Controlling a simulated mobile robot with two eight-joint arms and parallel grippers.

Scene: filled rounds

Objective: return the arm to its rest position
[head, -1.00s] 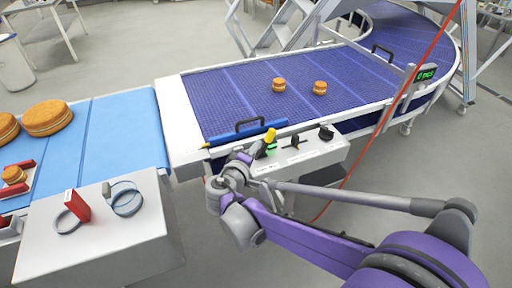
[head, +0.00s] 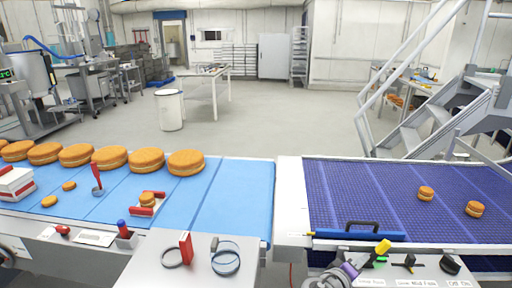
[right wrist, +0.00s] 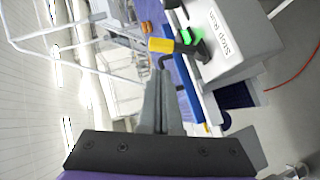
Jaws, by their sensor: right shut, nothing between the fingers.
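I cannot tell whether the fingers touch the lever. My left gripper is not in view.
Filled rounds (head: 187,163) lie along the blue belt (head: 240,205); two smaller ones (head: 426,193) are on the purple conveyor (head: 350,190). A blue bar with a black handle (head: 360,235) crosses its near edge. Stairs (head: 430,115) stand behind. Open floor lies beyond.

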